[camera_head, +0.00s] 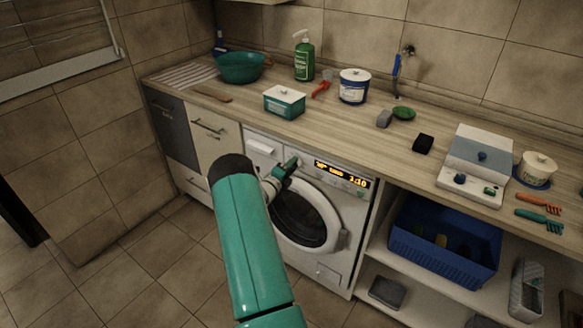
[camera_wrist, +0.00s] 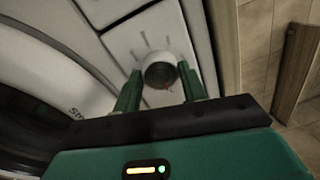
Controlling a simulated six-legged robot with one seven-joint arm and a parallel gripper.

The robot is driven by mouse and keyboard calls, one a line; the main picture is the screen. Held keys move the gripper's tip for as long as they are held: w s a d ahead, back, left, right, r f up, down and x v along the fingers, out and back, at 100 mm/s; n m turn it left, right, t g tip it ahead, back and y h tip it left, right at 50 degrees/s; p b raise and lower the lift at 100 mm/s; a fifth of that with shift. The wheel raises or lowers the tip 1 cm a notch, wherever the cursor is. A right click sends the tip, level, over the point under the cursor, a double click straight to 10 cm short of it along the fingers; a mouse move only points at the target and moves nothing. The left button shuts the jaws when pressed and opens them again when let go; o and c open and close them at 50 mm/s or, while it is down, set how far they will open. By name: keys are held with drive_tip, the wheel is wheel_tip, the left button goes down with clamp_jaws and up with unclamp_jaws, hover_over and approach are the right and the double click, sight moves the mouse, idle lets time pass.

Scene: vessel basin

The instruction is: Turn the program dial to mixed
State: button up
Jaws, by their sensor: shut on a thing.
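The program dial (camera_wrist: 159,74) is a dark round knob with a light rim on the white panel of the washing machine (camera_head: 349,215). Short marks are printed on the panel around it, too blurred to read. My gripper (camera_wrist: 160,88) is shut on the dial, one green finger on each side. In the head view my gripper (camera_head: 288,168) is at the machine's control panel and hides the dial. The lit amber display (camera_head: 342,174) is just right of it; its last figures look like 1:10, and its word is unclear.
The round door (camera_head: 303,213) is below my gripper. The wooden worktop (camera_head: 335,128) overhangs the panel, with a green-and-white box (camera_head: 284,103) near its edge. A blue crate (camera_head: 447,240) is on the shelf to the right. The floor in front is clear.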

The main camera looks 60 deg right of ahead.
drive_tip(key=o, duration=1)
drive_tip(key=shift+c, duration=0.2)
drive_tip(key=w+a, duration=0.2)
drive_tip(key=a, duration=1.1)
drive_tip(key=shift+a+f, duration=0.35)
drive_tip(key=shift+f, duration=0.1)
drive_tip(key=shift+w, duration=0.1)
